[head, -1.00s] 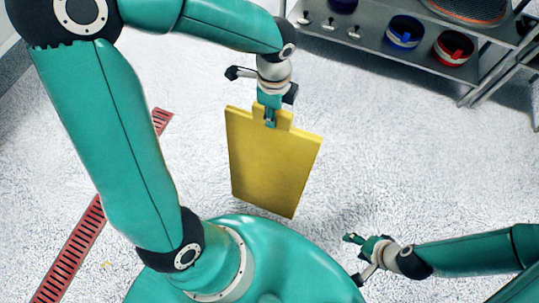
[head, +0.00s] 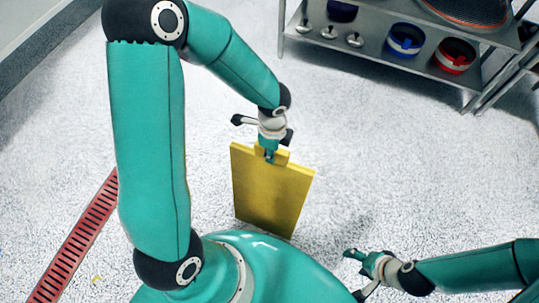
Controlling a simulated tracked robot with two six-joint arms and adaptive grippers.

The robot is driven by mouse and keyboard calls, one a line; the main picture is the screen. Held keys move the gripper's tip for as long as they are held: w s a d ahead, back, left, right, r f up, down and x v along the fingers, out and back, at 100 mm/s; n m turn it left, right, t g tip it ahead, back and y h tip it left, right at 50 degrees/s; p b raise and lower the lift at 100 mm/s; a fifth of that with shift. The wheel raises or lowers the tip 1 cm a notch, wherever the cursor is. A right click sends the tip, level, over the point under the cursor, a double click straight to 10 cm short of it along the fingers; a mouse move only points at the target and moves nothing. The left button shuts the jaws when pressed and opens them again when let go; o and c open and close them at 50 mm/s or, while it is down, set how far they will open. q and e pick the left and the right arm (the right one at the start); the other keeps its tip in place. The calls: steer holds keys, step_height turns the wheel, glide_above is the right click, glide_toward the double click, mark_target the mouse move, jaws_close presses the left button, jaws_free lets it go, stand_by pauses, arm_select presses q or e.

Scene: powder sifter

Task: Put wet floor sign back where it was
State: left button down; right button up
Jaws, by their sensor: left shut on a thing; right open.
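The yellow wet floor sign (head: 272,195) is a flat folded panel with a narrow top tab, seen in the middle of the head view. My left gripper (head: 271,156) is shut on the top tab of the sign from above. The sign hangs roughly upright, slightly tilted, in front of my base. I cannot tell whether its lower edge touches the floor. My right gripper (head: 352,275) is open and empty at the lower right, apart from the sign.
A grey metal shelf (head: 375,55) stands at the top right, with a blue container (head: 405,40), a red container (head: 455,52) and small metal items on it. A red floor drain grate (head: 75,235) runs along the lower left. The speckled floor between is clear.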

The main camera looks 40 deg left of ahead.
arm_select(q)
step_height(320, 180, down, 3)
steer(key=shift+b, duration=0.45)
steer(key=shift+r, duration=0.1)
steer(key=c, duration=1.4)
jaws_free()
steer(key=o, duration=0.4)
